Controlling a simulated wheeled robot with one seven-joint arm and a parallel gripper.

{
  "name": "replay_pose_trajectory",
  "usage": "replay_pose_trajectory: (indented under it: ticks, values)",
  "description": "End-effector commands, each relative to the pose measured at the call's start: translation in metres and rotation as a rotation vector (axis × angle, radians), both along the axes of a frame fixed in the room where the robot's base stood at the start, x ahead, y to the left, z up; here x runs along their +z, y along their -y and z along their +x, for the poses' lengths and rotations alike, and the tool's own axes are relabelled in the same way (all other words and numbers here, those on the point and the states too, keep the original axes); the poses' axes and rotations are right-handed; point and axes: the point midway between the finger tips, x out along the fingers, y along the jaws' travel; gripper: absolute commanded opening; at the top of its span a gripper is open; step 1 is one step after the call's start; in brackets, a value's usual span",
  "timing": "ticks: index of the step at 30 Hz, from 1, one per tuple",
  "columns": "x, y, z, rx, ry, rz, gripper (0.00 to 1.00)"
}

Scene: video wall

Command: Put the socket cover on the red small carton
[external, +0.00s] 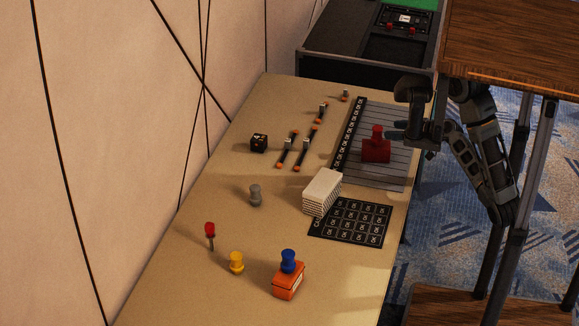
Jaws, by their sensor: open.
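A red box-shaped piece with a red knob (376,147) stands on a grey slatted panel (394,180). An orange-red small carton (289,281) stands at the near end of the table, with a blue knob-shaped piece (288,261) upright on its top. I cannot tell for sure which piece is the socket cover. My gripper (392,130) is open, its fingers pointing left, close to the right side of the red knob. I cannot tell whether it touches it; nothing shows held.
A white ridged block (322,188) stands mid-table beside a black grid mat (350,222). Grey (255,195), yellow (236,262) and red (210,233) pieces stand to the left. A black cube (259,143) and several small rods lie farther back. The wall (110,130) bounds the left.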

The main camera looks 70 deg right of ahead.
Motion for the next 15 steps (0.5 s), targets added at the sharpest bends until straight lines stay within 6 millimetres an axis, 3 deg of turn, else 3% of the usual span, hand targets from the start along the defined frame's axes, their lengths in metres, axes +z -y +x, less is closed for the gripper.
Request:
replay_pose_trajectory:
  ticks: [7, 15]
  values:
    - [0.011, -0.010, -0.032, 0.000, -0.002, 0.001, 0.66]
    - [0.013, -0.015, -0.039, -0.001, -0.007, 0.005, 0.66]
